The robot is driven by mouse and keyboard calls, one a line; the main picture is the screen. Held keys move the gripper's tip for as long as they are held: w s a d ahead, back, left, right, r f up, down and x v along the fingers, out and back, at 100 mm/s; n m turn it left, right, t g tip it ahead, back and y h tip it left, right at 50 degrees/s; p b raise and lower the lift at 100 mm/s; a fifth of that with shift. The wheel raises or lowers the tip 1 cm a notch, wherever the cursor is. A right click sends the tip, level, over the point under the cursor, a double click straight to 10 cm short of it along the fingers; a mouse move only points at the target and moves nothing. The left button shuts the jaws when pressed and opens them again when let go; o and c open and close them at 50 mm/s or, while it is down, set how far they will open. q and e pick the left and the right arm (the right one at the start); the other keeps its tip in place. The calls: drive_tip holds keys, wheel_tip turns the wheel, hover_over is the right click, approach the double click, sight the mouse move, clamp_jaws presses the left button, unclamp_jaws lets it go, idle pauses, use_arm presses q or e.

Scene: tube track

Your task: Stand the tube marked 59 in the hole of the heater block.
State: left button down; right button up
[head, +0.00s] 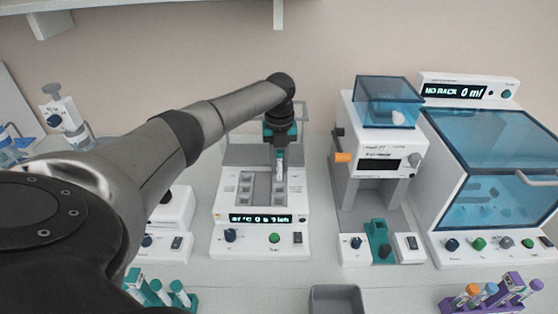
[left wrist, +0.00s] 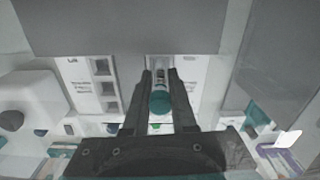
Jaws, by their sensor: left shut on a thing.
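The heater block (head: 255,249) is a white unit with a lit display, knobs and two grey strips with square wells. My left gripper (head: 281,146) reaches over it from the left and is shut on a tube (head: 280,167). The tube hangs about upright over the back of the right-hand strip. In the left wrist view the tube's teal cap (left wrist: 161,102) sits between the fingers of my left gripper (left wrist: 160,77). Its marking is not readable. I cannot tell whether its lower end is inside a hole. My right gripper is not in view.
A clear raised lid (head: 316,118) stands behind the block. A white machine with a blue hopper (head: 388,100) and a blue-lidded cabinet (head: 490,165) stand to the right. A teal rack (head: 160,292), a grey bin (head: 337,298) and a purple rack (head: 505,292) lie along the front.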

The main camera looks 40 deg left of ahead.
use_arm(q)
drive_tip(key=c, duration=0.7)
unclamp_jaws()
drive_tip(key=shift+o, duration=0.2)
wheel_tip(320, 180, up, 15)
drive_tip(key=shift+r+p, duration=0.15)
drive_tip(key=shift+p, duration=0.2)
